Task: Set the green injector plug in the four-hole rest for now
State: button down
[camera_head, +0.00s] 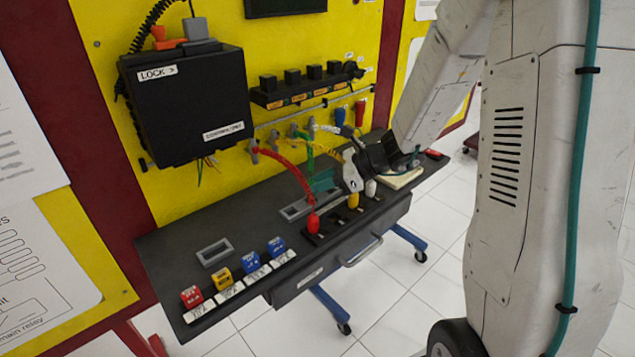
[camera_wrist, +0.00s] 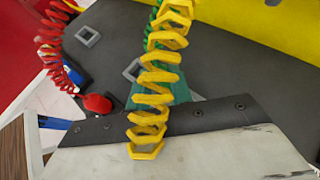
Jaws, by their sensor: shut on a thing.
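The four-hole rest (camera_head: 334,229) is a black strip along the bench's front edge. A red plug (camera_head: 313,222), a yellow plug (camera_head: 353,201) and a white plug (camera_head: 371,187) stand upright in it. The place between red and yellow looks empty. My gripper (camera_head: 352,177) is just above and behind the rest, near the yellow plug, and is shut. The green coiled cable (camera_head: 305,143) runs from the wall towards my jaws; the green injector plug they hold is hidden. In the wrist view, the yellow coiled cable (camera_wrist: 155,75) crosses in front of my jaw, with green coils behind it.
The red coiled cable (camera_head: 288,168) hangs left of my gripper. Labelled cubes (camera_head: 222,279) and an empty grey frame (camera_head: 215,252) are at left, with clear bench around.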

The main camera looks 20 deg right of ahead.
jog(key=shift+f, duration=0.1)
jog(key=c, duration=1.5)
grip_release()
jog(key=shift+r+v, duration=0.2)
jog(key=shift+v, duration=1.05)
jog(key=shift+r+v, duration=0.2)
jog(key=shift+v, duration=1.05)
jog(key=shift+w+a, duration=0.1)
jog(key=shift+a, duration=0.1)
jog(key=shift+r, duration=1.25)
jog(key=o, duration=0.6)
